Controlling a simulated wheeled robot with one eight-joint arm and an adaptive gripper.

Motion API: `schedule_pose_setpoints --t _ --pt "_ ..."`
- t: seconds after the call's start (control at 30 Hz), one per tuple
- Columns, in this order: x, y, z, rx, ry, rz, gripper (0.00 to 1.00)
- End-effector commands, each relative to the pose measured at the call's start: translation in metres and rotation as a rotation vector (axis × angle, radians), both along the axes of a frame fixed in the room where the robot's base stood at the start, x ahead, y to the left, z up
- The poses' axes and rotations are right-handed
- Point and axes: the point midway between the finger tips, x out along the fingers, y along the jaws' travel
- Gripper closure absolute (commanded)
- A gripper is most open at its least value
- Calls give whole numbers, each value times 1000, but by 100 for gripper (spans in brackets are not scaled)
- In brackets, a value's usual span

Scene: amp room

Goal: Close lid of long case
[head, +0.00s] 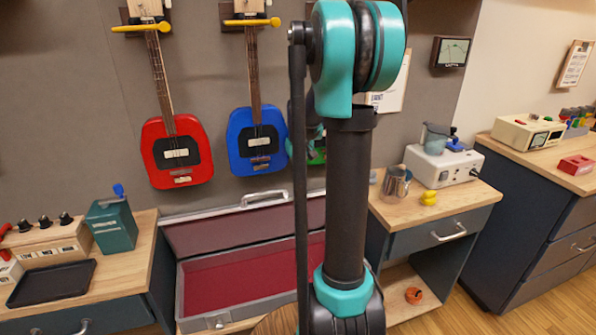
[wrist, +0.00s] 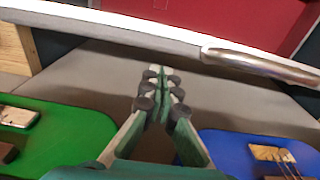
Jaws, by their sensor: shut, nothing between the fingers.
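The long grey case (head: 182,297) stands open low against the wall in the head view, with a red inside. Its lid (head: 232,231) is raised at the back and has a handle (head: 264,199) on its top edge. My arm hides the case's right part and my gripper in the head view. In the wrist view my gripper (wrist: 158,72) is shut and empty. Its tips point toward the lid's pale edge (wrist: 120,31), with the handle (wrist: 262,65) off to the right. Red shows beyond that edge. I cannot tell whether the tips touch the lid.
A red guitar (head: 177,152) and a blue guitar (head: 257,140) hang on the wall above the case. A green guitar (wrist: 60,135) shows left of my gripper in the wrist view.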

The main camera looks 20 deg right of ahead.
Motion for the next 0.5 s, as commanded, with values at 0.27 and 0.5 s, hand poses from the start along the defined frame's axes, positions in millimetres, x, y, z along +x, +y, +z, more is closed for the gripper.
schedule_pose_setpoints --t 0.27,0.5 --pt "3 0 -35 0 0 0 100" --pt "3 0 -42 0 0 0 100"
